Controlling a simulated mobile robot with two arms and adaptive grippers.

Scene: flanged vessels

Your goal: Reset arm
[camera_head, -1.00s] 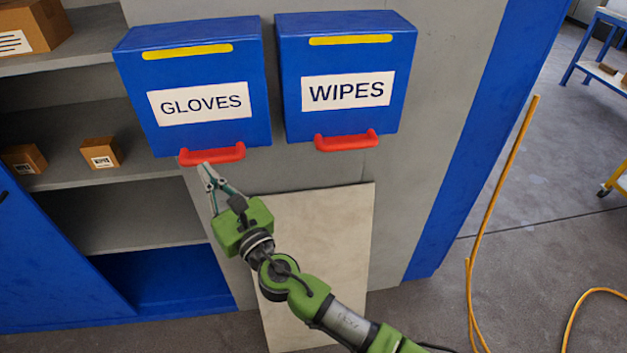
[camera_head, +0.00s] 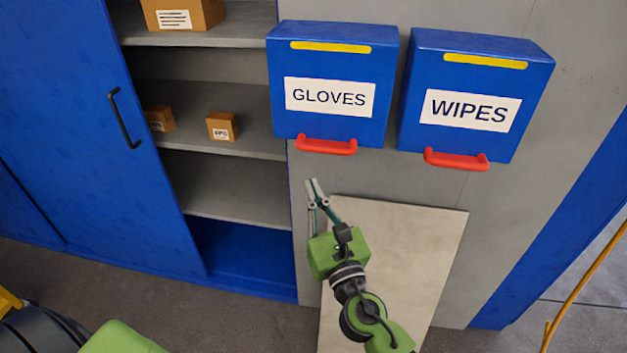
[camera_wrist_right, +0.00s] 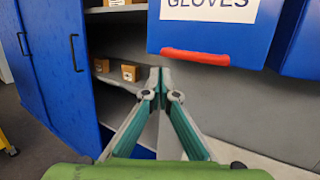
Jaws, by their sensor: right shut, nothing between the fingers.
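My right gripper (camera_head: 312,190) is shut and empty in the head view, below the red handle (camera_head: 327,145) of the blue GLOVES box (camera_head: 335,62) and apart from it. Its closed fingertips also show in the right wrist view (camera_wrist_right: 160,76), in front of the cabinet shelves and left of the GLOVES box's red handle (camera_wrist_right: 195,57). The GLOVES box hangs on the grey wall, its yellow-striped front closed. My left gripper is not in view; only a green part of mine shows at the lower left.
A blue WIPES box (camera_head: 475,92) with a red handle hangs right of GLOVES. A blue cabinet door (camera_head: 80,110) with a black handle stands left of shelves holding small cartons (camera_head: 221,127). A pale panel (camera_head: 415,250) leans on the wall. A yellow hose (camera_head: 590,270) is at the right.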

